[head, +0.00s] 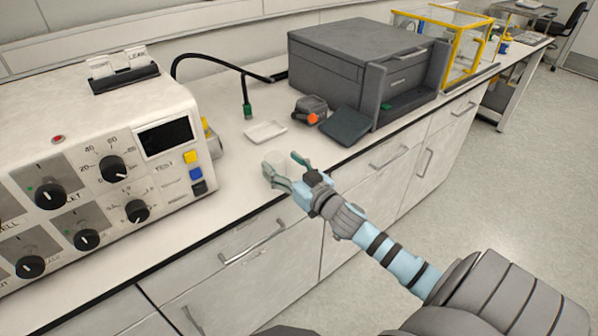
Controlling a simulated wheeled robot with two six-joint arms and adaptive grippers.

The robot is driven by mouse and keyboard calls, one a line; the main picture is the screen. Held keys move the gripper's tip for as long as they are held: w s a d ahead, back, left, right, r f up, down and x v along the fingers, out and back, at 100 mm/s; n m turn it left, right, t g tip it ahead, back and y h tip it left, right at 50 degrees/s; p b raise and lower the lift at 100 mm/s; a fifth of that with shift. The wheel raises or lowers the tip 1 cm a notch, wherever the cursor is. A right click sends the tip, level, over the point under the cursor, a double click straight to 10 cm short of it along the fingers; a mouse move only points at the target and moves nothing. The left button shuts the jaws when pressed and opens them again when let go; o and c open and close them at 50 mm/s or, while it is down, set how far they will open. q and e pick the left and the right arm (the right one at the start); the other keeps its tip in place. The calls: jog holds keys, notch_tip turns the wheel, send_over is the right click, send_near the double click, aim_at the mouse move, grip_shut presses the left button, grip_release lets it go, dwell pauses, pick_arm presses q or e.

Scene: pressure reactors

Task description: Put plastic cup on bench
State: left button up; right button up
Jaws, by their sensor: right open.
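A small pale, translucent plastic cup (277,157) appears to stand on the white bench (232,217) near its front edge. It is faint against the bench top and partly hidden by my gripper. My right gripper (283,165) reaches in over the front edge, open, with one finger to the left of the cup and the other to its right. I cannot tell whether the fingers touch it. My left gripper is not in view.
A white control unit (110,165) with knobs stands at left. Behind the cup are a small white tray (265,131), a black and orange device (311,109) and a dark flat pad (345,126). A large grey machine (362,70) and a yellow-framed box (445,40) stand beyond.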

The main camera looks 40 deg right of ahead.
jog(key=s+b, duration=0.3)
jog(key=s, duration=0.5)
jog(key=shift+a, duration=0.15)
jog(key=shift+f, duration=0.1)
